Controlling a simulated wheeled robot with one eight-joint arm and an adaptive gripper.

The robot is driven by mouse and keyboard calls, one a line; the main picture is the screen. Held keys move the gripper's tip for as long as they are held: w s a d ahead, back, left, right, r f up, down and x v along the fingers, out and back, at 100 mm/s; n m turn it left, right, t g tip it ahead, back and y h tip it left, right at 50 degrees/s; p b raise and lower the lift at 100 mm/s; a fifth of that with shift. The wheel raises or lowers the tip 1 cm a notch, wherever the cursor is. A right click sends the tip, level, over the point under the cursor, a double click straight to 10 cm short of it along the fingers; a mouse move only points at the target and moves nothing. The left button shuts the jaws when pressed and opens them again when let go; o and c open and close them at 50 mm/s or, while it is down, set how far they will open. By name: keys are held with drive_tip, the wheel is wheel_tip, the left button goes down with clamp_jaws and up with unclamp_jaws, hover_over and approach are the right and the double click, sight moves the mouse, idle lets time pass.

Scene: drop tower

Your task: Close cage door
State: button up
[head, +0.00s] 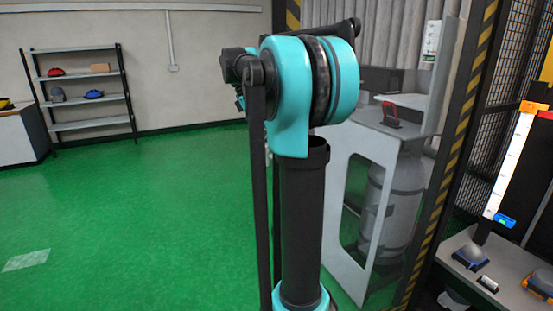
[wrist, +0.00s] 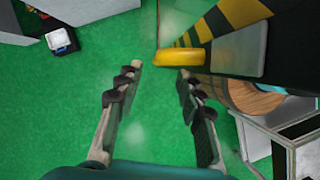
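A cage with black mesh (head: 499,105) and a yellow-and-black striped post (head: 462,130) stands on the right in the head view. Which part of it is the door, and how far it stands open, I cannot tell. In the wrist view a striped frame (wrist: 237,22) with a grey panel shows at the top right. A rounded yellow bar (wrist: 181,57), perhaps a handle, sits at the panel's left end. My gripper (wrist: 160,70) is open and empty, its fingers spread below the yellow bar. Whether the right finger touches it is unclear. My gripper does not show in the head view.
A grey cabinet (head: 350,165) with a gas cylinder (head: 395,205) stands left of the striped post. Several tools lie on a bench (head: 515,270) at the right. A shelf (head: 85,88) stands at the back left. The green floor (head: 150,220) is clear on the left.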

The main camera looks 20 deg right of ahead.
drive_tip(key=x, duration=0.8)
drive_tip(key=shift+f, duration=0.2)
drive_tip(key=shift+c, duration=0.6)
clamp_jaws()
